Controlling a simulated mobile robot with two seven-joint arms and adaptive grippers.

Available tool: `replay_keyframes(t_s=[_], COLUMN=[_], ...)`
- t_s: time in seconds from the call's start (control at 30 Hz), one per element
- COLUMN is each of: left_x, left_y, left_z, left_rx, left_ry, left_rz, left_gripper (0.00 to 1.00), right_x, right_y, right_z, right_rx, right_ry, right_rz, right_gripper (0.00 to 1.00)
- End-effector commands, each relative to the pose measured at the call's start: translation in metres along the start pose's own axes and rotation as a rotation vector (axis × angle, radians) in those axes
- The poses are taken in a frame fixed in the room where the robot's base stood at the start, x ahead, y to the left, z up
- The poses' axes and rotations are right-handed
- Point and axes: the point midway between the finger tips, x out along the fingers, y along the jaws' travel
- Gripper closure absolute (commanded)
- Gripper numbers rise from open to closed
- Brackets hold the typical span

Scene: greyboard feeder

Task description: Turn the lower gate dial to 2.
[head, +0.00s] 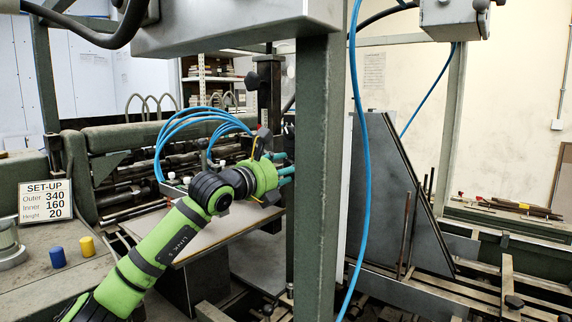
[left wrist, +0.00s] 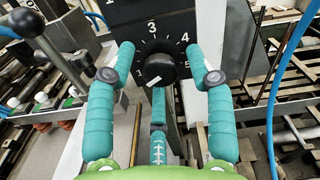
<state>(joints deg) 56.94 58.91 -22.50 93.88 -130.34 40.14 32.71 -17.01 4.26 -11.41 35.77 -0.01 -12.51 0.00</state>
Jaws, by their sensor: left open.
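The gate dial is a round black knob (left wrist: 159,70) on a black panel (left wrist: 125,12) with a white scale, in the left wrist view. The figures 3, 4 and 5 show around it, with a partly covered 1 at lower left. The 2 is hidden, apparently behind the left finger. A white mark on the knob points down-left, towards the 1. My left gripper (left wrist: 160,50) is open, its teal fingers either side of the knob with gaps visible. In the head view the left gripper (head: 284,171) is partly behind a green post; the dial is hidden there. My right gripper is not in view.
The green upright post (head: 318,160) stands close to the left gripper. Blue hoses (head: 185,130) loop above the arm, and another hangs right of the post. A grey board (head: 205,235) lies below. A set-up sign (head: 45,200) reads Outer 340, Inner 160, Height 20.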

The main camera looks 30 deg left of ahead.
Motion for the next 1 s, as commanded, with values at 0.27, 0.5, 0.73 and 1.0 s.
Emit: replay_keyframes(t_s=[0.27,0.5,0.73,1.0], left_x=[0.0,-0.001,-0.001,-0.001], left_y=[0.0,0.0,0.0,0.0], left_z=[0.0,0.001,0.0,0.0], left_rx=[0.001,0.002,0.047,0.218], left_ry=[-0.001,-0.002,-0.004,-0.007], left_rz=[0.0,0.0,-0.001,-0.001], left_gripper=[0.9,1.0,1.0,1.0], right_x=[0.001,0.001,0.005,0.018], right_y=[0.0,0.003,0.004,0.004], right_z=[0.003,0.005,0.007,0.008], right_rx=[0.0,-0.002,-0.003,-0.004], right_ry=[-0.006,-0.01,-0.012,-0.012], right_rz=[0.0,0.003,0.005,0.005], right_gripper=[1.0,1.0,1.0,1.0])
